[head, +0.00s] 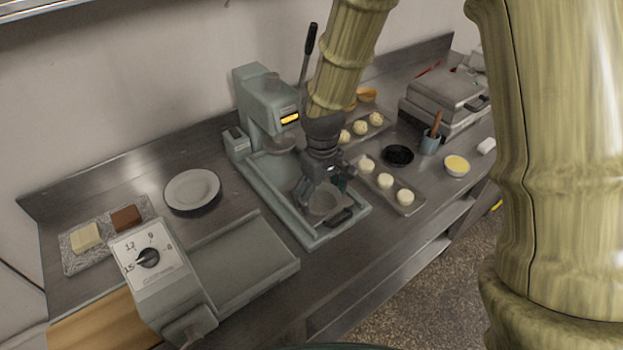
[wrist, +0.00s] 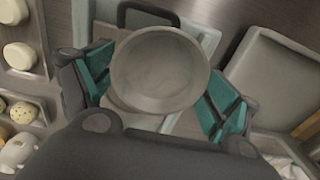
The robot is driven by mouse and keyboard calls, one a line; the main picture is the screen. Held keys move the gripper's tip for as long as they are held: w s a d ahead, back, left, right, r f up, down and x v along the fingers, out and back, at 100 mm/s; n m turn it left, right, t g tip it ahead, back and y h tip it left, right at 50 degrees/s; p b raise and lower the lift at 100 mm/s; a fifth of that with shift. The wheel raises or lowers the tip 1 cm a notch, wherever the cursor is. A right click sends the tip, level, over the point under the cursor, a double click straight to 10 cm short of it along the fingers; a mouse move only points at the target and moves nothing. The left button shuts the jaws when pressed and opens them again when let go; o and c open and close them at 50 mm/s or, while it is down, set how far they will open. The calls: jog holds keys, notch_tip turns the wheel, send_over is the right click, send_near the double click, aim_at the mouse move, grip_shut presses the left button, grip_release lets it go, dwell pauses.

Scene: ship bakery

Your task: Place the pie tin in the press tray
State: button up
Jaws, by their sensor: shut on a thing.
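The pie tin is a shallow round grey dish; it shows in the wrist view (wrist: 160,70) and in the head view (head: 324,203). My gripper (head: 330,184) is shut on it, with a teal-padded finger on each side in the wrist view. The press is a pale green machine (head: 268,100) with a black lever. Its press tray, with a black handle (head: 341,217), lies under the tin at the front of the base. The tin hides much of the tray. I cannot tell whether the tin touches it.
A white plate (head: 192,191) and a dial machine (head: 150,255) stand to the left. Trays of dough balls (head: 405,197), a dark round dish (head: 398,156) and a yellow-filled bowl (head: 456,166) lie to the right. The press column stands behind my gripper.

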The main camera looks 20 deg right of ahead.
jog(key=w, duration=0.2)
jog(key=w+p, duration=0.1)
jog(key=w, duration=0.2)
jog(key=w+p, duration=0.1)
jog(key=w, duration=0.1)
jog(key=shift+w+d+f, duration=0.15)
jog(key=shift+w+f, duration=0.15)
jog(key=shift+s+f+p, duration=0.15)
jog(key=shift+s+p, duration=0.05)
jog(key=shift+p, duration=0.3)
jog(key=shift+f+p, duration=0.65)
jog(key=shift+f, duration=0.85)
jog(key=shift+w, duration=0.1)
jog(key=shift+f, duration=0.2)
jog(key=o, duration=0.7)
jog(key=shift+o, duration=0.2)
jog(key=shift+r, duration=0.1)
notch_tip(320, 180, up, 12)
jog(key=b, duration=0.4)
